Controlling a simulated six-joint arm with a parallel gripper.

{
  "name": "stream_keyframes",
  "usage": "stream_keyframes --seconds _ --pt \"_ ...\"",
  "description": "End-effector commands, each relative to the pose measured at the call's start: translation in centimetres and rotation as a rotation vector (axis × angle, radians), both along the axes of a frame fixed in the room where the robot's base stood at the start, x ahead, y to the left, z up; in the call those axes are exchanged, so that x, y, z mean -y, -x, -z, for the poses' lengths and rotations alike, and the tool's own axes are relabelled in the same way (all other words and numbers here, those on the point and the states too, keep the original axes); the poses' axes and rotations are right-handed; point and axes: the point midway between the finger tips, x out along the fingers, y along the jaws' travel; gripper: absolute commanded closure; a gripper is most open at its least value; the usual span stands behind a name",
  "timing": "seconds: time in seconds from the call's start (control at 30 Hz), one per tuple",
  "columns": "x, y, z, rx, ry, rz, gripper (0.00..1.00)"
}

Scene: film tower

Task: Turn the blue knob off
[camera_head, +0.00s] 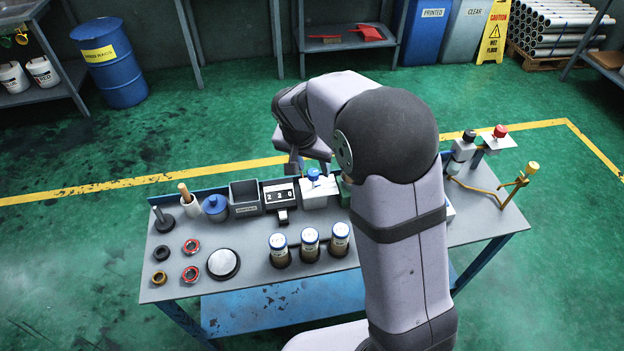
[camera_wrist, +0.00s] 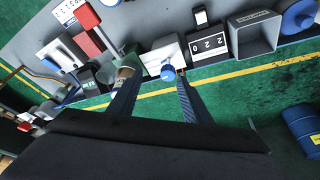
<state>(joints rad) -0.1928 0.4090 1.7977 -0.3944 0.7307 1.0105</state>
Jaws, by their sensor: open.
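The blue knob (camera_head: 313,174) sits on a white box (camera_head: 318,192) at the back of the bench, right of a counter. In the wrist view the blue knob (camera_wrist: 167,73) shows between my two fingers, close to the right one. My gripper (camera_wrist: 157,66) is open and empty above the box. I cannot tell whether a finger touches the knob. In the head view my arm partly hides the gripper and the bench right of the box.
A counter (camera_head: 280,195) and a grey bin (camera_head: 245,198) stand left of the box. Several capped canisters (camera_head: 310,243) stand in front. A red button on a post (camera_head: 499,132) and a yellow-topped valve (camera_head: 532,168) are at the right end.

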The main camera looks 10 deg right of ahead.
Motion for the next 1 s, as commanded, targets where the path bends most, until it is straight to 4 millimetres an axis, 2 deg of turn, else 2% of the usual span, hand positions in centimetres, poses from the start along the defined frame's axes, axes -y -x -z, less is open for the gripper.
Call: stream_keyframes --seconds 0.03,0.13,0.47,0.8,1.0 --pt "-0.4 -1.0 0.7 0.017 0.0 0.016 0.56" --pt "-0.8 -2.1 0.8 0.043 -0.002 0.046 0.56" --pt "-0.6 -2.7 1.5 0.05 -0.003 0.057 0.56" --pt "0.4 -3.9 5.4 0.048 -0.004 0.059 0.56" --pt "0.7 -4.5 7.0 0.049 -0.004 0.057 0.56"
